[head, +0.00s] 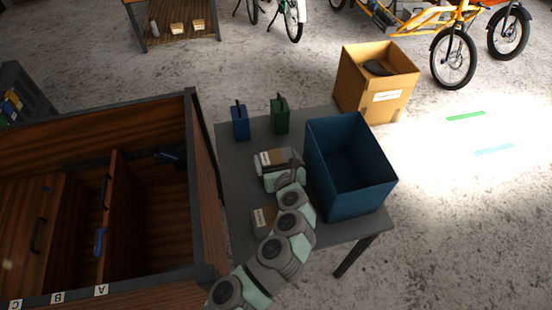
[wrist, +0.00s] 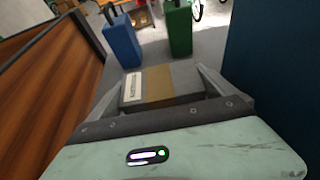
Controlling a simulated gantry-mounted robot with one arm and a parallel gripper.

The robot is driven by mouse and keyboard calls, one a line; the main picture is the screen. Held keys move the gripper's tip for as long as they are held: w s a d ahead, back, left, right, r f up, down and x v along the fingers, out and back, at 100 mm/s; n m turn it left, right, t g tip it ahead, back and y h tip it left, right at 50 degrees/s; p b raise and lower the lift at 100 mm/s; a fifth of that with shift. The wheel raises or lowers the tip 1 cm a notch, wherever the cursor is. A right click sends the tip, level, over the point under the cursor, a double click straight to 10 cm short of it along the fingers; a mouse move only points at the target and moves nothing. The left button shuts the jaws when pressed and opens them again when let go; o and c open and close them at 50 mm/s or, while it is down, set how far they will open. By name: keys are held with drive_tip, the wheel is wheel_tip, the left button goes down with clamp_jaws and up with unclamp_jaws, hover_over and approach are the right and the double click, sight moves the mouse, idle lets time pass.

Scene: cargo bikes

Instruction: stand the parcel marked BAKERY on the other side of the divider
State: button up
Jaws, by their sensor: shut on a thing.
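My gripper (head: 281,166) is over the grey table, shut on a grey parcel (head: 266,161) with a tan band and a white label. The wrist view shows this parcel (wrist: 161,83) between the two fingers (wrist: 160,85); I cannot read its label surely. A second parcel (head: 263,219) with a tan band lies nearer, partly hidden by my arm. The wooden cargo box (head: 205,240) stands left of the table. Its upright divider (head: 119,200) separates compartments; front tags read A, B and C. I cannot tell which parcel is marked BAKERY.
A blue open bin (head: 350,190) stands close on the right of my gripper. A blue canister (head: 240,123) and a green canister (head: 280,116) stand behind the held parcel. A cardboard box (head: 375,85) is beyond the table. Compartment A looks mostly empty, with a dark object at its back.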

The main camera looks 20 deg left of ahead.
drive_tip(key=shift+f, duration=0.1)
drive_tip(key=o, duration=1.4)
drive_tip(key=shift+s+d+r, duration=0.2)
drive_tip(key=shift+s+r, duration=0.15)
drive_tip(key=shift+r, duration=0.05)
drive_tip(key=p+v, duration=0.1)
drive_tip(key=v, duration=1)
